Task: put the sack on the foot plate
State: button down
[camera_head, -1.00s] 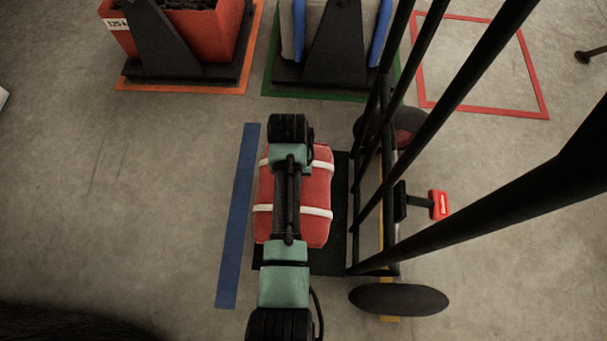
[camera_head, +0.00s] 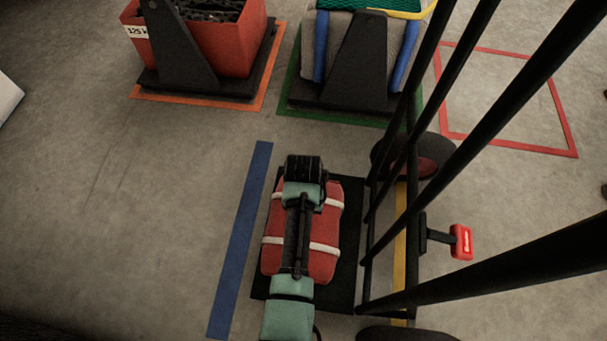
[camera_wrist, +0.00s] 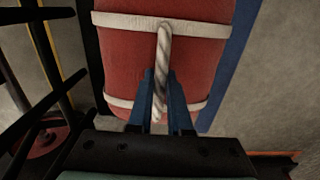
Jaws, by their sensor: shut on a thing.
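The sack (camera_head: 328,220) is red with two white bands, and shows below my arm in the head view. It also fills the top middle of the wrist view (camera_wrist: 130,60), with a twisted rope handle (camera_wrist: 164,50) along it. My gripper (camera_wrist: 160,112) is shut on that rope, its blue fingers on both sides. The foot plate (camera_head: 347,270) is the dark flat plate at the base of the black-barred trolley. The sack is over it, toward its left side. I cannot tell whether the sack rests on the plate or hangs just above it.
Black trolley bars (camera_head: 455,140) rise at the right, with a wheel (camera_head: 405,160) and a red pedal (camera_head: 461,242). A blue floor strip (camera_head: 240,240) lies left of the plate. An orange-red bin (camera_head: 225,45) and a grey bale (camera_head: 340,45) stand at the back.

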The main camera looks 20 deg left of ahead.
jog(key=shift+w+f, duration=0.15)
jog(key=shift+f, duration=0.15)
jog(key=shift+r, duration=0.1)
jog(key=c, duration=1.2)
grip_release()
jog(key=shift+f, duration=0.25)
jog(key=o, duration=0.4)
jog(key=shift+c, duration=0.2)
notch_tip(320, 180, up, 12)
jog(key=p, duration=0.8)
jog(key=shift+r, duration=0.15)
